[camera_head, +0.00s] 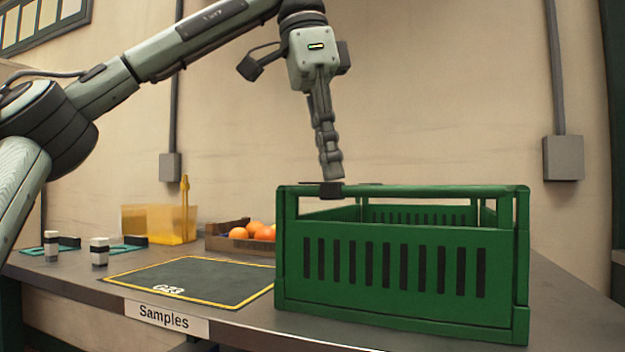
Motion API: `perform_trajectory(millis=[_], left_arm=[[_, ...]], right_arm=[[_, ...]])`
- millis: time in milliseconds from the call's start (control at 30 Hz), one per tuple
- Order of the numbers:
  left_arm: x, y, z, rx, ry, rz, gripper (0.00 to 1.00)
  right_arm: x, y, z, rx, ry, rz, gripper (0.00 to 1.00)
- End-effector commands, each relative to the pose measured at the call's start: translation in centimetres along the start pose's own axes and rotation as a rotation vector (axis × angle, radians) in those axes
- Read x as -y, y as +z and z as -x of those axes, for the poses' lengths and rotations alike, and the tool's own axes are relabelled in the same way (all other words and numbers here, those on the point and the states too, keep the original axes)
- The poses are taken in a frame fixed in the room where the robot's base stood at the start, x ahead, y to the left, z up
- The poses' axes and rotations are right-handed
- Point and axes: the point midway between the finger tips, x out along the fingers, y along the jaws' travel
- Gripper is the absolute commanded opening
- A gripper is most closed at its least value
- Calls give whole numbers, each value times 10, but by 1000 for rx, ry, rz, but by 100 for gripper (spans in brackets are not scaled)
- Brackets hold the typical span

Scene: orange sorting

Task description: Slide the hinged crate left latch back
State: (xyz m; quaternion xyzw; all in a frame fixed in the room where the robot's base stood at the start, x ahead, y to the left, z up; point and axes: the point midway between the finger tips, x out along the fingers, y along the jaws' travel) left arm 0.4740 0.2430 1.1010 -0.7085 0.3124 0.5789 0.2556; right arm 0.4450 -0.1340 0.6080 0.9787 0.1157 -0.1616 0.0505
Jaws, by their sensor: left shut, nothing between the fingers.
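The green hinged crate (400,235) stands on the right part of the table, with slotted walls and an open top. A small black latch (330,190) sits on the crate's rim at its left end. My left gripper (331,174) is shut and empty, pointing down just above the latch. Its fingertips are very close to the latch; I cannot tell whether they touch it. My right gripper is not in view.
A wooden box with oranges (240,234) and a yellow translucent bin (150,223) stand at the back. A dark mat with a yellow border (195,275) lies left of the crate. Small black-and-white blocks (99,252) stand further left. A "Samples" label (166,317) marks the front edge.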

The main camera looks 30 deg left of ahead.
Motion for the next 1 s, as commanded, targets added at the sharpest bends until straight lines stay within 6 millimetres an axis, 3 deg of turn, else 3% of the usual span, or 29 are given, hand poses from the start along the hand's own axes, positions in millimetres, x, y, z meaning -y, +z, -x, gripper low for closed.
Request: perform_trajectory(millis=[1000], left_arm=[[-4, -6, -2, 4, 2, -1, 0]], right_arm=[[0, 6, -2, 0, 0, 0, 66]])
